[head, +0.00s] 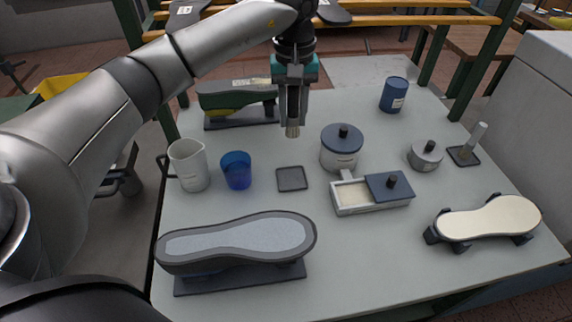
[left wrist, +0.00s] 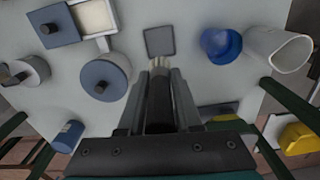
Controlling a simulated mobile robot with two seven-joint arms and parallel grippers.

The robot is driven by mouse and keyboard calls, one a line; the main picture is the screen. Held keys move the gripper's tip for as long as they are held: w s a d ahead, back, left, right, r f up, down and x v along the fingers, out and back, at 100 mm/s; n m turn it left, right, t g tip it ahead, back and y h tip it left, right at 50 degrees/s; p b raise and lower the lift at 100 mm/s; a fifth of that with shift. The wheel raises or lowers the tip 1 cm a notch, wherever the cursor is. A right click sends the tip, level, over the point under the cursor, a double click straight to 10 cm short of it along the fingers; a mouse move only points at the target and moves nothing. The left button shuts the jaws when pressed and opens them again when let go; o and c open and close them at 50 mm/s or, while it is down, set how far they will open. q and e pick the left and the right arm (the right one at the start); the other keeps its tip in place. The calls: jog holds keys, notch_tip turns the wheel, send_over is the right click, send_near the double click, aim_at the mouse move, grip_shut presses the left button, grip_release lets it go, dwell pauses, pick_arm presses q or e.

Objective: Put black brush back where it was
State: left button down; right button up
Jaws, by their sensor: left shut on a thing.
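My left gripper (head: 293,112) is shut on the black brush (head: 292,131), above the table behind the small dark square pad (head: 291,179). The brush points down, with its pale bristle tip below the fingers; much of its handle is hidden by them in the head view. In the left wrist view, the brush (left wrist: 159,100) lies between the fingers of the left gripper (left wrist: 160,82). The pad (left wrist: 160,41) is beyond the bristles there, bare and apart from the brush. My right gripper is not in view.
A blue cup (head: 236,170) and white pitcher (head: 189,165) stand left of the pad. A lidded pot (head: 341,148) and a box with a sliding blue lid (head: 389,186) stand right.

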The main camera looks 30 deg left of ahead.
pick_arm(q)
notch_tip(320, 180, down, 15)
jog(key=shift+r+b, duration=0.1)
jog(key=shift+b, duration=0.35)
jog(key=shift+f, duration=0.2)
jog(key=c, duration=0.6)
grip_release()
jog(key=shift+r, duration=0.1)
notch_tip(320, 180, up, 12)
jog(key=shift+r+p, duration=0.15)
jog(key=shift+p, duration=0.3)
